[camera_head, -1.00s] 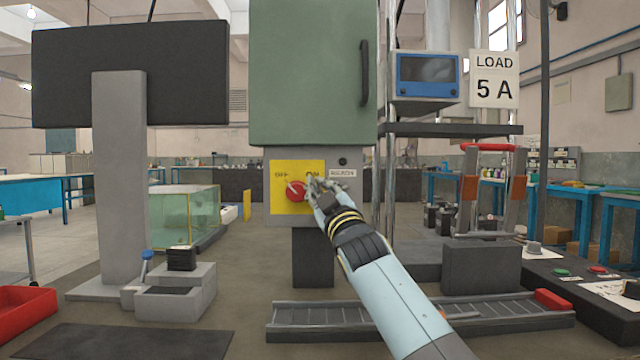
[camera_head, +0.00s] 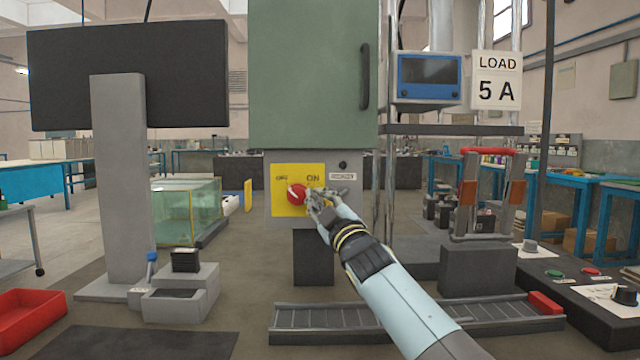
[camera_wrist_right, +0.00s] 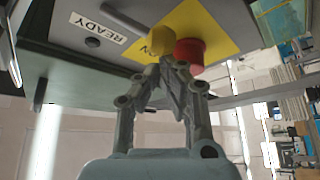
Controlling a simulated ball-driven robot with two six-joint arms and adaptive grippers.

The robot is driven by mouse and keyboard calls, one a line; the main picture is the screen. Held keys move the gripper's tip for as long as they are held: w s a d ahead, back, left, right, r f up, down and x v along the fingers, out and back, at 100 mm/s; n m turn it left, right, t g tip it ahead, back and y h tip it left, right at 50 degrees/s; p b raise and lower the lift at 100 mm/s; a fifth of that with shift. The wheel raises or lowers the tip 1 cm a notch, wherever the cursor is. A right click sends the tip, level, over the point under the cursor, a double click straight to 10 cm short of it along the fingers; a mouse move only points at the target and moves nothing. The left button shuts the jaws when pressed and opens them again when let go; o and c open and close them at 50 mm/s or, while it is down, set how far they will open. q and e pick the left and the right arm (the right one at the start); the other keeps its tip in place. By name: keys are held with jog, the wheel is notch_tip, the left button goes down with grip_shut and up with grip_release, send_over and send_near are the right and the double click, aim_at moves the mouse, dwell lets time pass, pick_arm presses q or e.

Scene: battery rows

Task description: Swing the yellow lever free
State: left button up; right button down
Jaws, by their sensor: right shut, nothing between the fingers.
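A yellow plate (camera_head: 283,171) marked OFF and ON is on the grey box under the green cabinet (camera_head: 310,75). A red round knob (camera_head: 297,194) stands on the plate; it also shows in the right wrist view (camera_wrist_right: 190,52). In that view a yellow cylindrical grip (camera_wrist_right: 160,40) sits beside the knob, at the end of a grey bar (camera_wrist_right: 122,20). I cannot make out this grip clearly in the head view. My right gripper (camera_head: 316,196) is shut and empty just right of the red knob. Its fingertips (camera_wrist_right: 166,62) are close to the yellow grip; contact is unclear.
A grey roller track (camera_head: 330,315) lies on the floor below. A frame with a red handle (camera_head: 488,151) stands on a dark block at right. A glass tank (camera_head: 187,205) and a grey pillar (camera_head: 120,180) stand at left.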

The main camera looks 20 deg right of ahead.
pick_arm(q)
jog(key=w+r+p, duration=0.4)
jog(key=r+p, duration=0.9)
jog(key=r, duration=0.1)
jog(key=shift+a+t, duration=0.2)
jog(key=shift+t, duration=0.1)
pick_arm(e)
jog(key=f+n+g, duration=0.1)
jog(key=n, duration=0.2)
jog(key=d+f+n+g+y, duration=0.1)
jog(key=f+n+g, duration=0.1)
jog(key=n, duration=0.2)
jog(key=d+f+n+g, duration=0.1)
jog(key=n+g, duration=0.1)
jog(key=n, duration=0.1)
jog(key=shift+s+d+f+y, duration=0.2)
jog(key=shift+s+d+y, duration=0.05)
jog(key=shift+s+y, duration=0.15)
pick_arm(q)
jog(key=shift+a, duration=0.1)
pick_arm(e)
jog(key=shift+a, duration=0.1)
